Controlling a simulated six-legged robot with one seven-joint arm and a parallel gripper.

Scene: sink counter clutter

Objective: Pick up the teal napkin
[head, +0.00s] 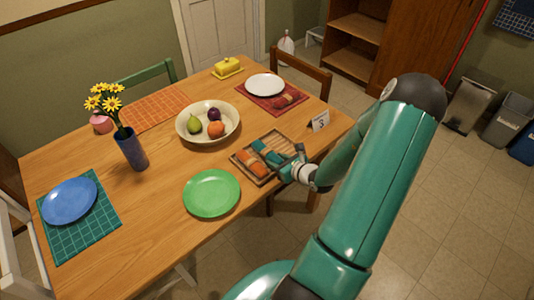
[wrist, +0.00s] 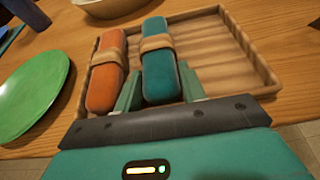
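The teal napkin (wrist: 160,68) is a rolled cloth with a tan band, lying in a brown wooden tray (wrist: 262,75) beside a rolled orange napkin (wrist: 106,78). In the head view, the teal napkin (head: 266,153) also shows in the tray, partly covered by my gripper (head: 288,165). In the wrist view, the fingers of my gripper (wrist: 159,88) flank the near part of the teal napkin. They sit close against its two sides, with little or no gap. The napkin shows no clear lift from the tray.
A green plate (head: 211,193) lies left of the tray. A bowl of fruit (head: 207,121) stands behind it. A card stand (head: 320,121) is right of the tray near the table edge. A vase of yellow flowers (head: 131,148) and a blue plate (head: 70,201) are farther left.

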